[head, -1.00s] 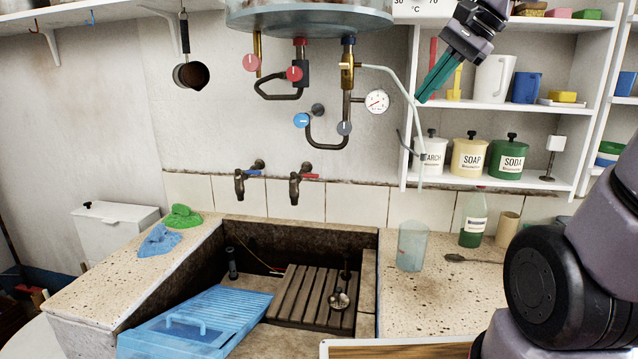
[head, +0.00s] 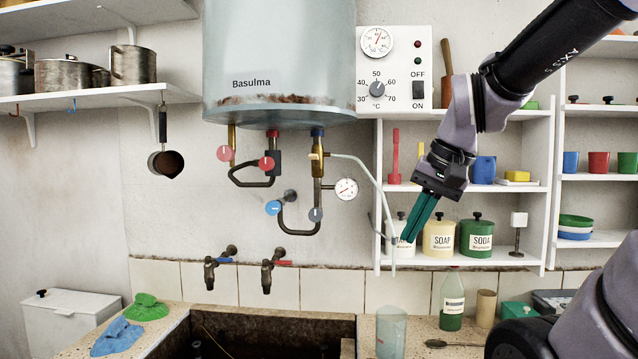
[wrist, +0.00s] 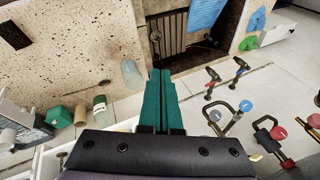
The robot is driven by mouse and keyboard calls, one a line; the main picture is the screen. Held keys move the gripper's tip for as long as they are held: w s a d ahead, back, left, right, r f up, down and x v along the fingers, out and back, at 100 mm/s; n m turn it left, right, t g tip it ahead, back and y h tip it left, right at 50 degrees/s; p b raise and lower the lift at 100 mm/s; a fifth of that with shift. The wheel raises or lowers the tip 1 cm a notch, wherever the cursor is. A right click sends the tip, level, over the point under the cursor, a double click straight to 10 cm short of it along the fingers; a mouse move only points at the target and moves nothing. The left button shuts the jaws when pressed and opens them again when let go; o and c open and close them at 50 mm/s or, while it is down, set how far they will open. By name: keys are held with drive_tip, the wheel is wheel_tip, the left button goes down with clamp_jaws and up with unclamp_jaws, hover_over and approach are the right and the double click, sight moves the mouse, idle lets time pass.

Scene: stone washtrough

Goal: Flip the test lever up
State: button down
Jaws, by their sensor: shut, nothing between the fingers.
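The brass valve (head: 318,171) hangs under the right of the water heater, below a blue cap. In the wrist view a cream tip (wrist: 256,157) shows at the lower right, perhaps this lever. My gripper (head: 406,238) has green fingers, shut and empty, pointing down in front of the starch jar. It is right of and below the lever, apart from it. In the wrist view the fingers (wrist: 160,72) point toward the trough.
A pale hose (head: 372,180) curves from the valve down between it and my gripper. A pressure gauge (head: 346,189) sits right of the valve. The heater tank (head: 280,60) is above, the control box (head: 390,85) beside it. The shelf unit (head: 548,190) stands behind my gripper.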

drive_tip(key=w+a+f+m+g+y, duration=0.25)
drive_tip(key=a+g+y, duration=0.2)
drive_tip(key=a, duration=0.25)
drive_tip(key=w+a+f+m+g+y, duration=0.1)
drive_tip(key=w+a+m+g+y, duration=0.25)
drive_tip(key=a+y, duration=0.3)
drive_tip(key=m+t+y, duration=0.9)
drive_tip(key=m+t, duration=0.7)
drive_tip(key=m, duration=0.2)
approach(310, 158)
drive_tip(key=a, duration=0.4)
drive_tip(key=shift+w+r, duration=0.3)
drive_tip(key=shift+r, duration=0.35)
drive_tip(key=shift+w+r, duration=0.35)
drive_tip(key=shift+r, duration=0.3)
drive_tip(key=shift+w+r, duration=0.3)
drive_tip(key=shift+r, duration=0.35)
